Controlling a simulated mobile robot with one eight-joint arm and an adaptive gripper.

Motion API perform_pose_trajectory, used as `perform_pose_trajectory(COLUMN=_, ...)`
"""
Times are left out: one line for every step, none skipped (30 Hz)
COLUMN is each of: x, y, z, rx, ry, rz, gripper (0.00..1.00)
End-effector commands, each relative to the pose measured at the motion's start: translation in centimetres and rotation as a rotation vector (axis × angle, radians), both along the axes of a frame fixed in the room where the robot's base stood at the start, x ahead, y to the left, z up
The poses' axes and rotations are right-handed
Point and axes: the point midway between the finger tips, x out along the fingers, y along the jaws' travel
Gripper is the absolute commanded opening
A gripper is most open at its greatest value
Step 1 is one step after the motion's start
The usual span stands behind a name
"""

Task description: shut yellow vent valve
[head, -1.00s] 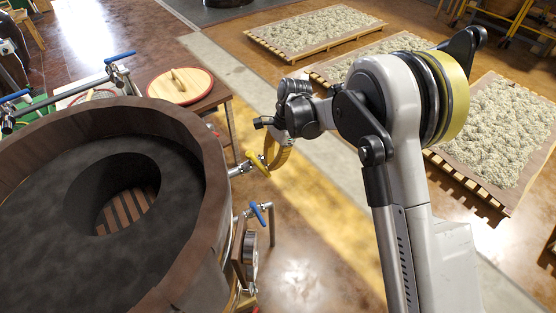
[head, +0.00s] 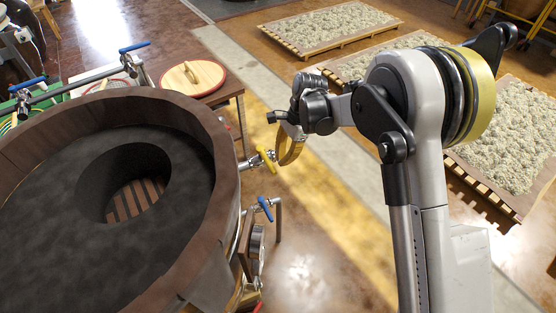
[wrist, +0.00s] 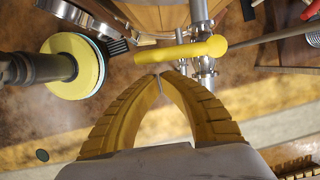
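The yellow vent valve (head: 266,160) sits on a short metal pipe at the right side of the big wooden vat (head: 228,165). Its yellow handle (wrist: 180,50) lies crosswise to the pipe in the wrist view, with a rounded knob at its right end. My gripper (wrist: 160,75) has yellow ribbed fingers whose tips meet just short of the handle, left of the pipe. Nothing shows between them. In the head view my gripper (head: 281,163) is right beside the handle; I cannot tell whether they touch.
A blue-handled valve (head: 265,208) and a round gauge (head: 257,250) are on the vat below the yellow one. Another blue-handled pipe (head: 134,47) stands behind the vat. A table with a round wooden lid (head: 192,77) is behind. Pallets (head: 328,28) lie across the floor.

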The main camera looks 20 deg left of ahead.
Motion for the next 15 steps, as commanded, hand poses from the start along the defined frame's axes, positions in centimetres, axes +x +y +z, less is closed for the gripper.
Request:
perform_pose_trajectory(x=0.5, y=-0.9, z=0.2, rx=0.0, ry=0.0, rz=-0.003, gripper=0.0)
perform_pose_trajectory(x=0.9, y=-1.5, z=0.4, rx=0.0, ry=0.0, rz=-0.004, gripper=0.0)
perform_pose_trajectory(x=1.2, y=-2.1, z=0.8, rx=0.0, ry=0.001, rz=-0.002, gripper=0.0)
perform_pose_trajectory(x=1.3, y=-2.1, z=2.0, rx=0.001, ry=0.001, rz=0.0, gripper=0.0)
perform_pose_trajectory(x=1.4, y=-2.2, z=2.9, rx=0.0, ry=0.001, rz=0.0, gripper=0.0)
perform_pose_trajectory(x=1.6, y=-2.4, z=3.9, rx=0.0, ry=0.001, rz=0.0, gripper=0.0)
perform_pose_trajectory(x=1.7, y=-2.6, z=4.6, rx=0.0, ry=0.002, rz=-0.001, gripper=0.0)
perform_pose_trajectory(x=1.9, y=-2.8, z=5.2, rx=0.0, ry=0.002, rz=-0.001, gripper=0.0)
perform_pose_trajectory(x=2.0, y=-3.0, z=6.1, rx=0.0, ry=0.002, rz=-0.001, gripper=0.0)
perform_pose_trajectory(x=2.2, y=-3.1, z=6.7, rx=0.0, ry=0.001, rz=0.0, gripper=0.0)
perform_pose_trajectory(x=2.3, y=-3.2, z=7.3, rx=0.0, ry=0.001, rz=0.0, gripper=0.0)
perform_pose_trajectory(x=2.4, y=-3.4, z=7.9, rx=0.0, ry=0.001, rz=0.0, gripper=0.0)
perform_pose_trajectory(x=2.5, y=-3.5, z=8.3, rx=0.0, ry=0.001, rz=0.001, gripper=0.0)
perform_pose_trajectory(x=2.6, y=-3.6, z=8.7, rx=0.0, ry=0.001, rz=0.001, gripper=0.0)
perform_pose_trajectory(x=2.7, y=-3.7, z=9.1, rx=0.0, ry=0.001, rz=0.001, gripper=0.0)
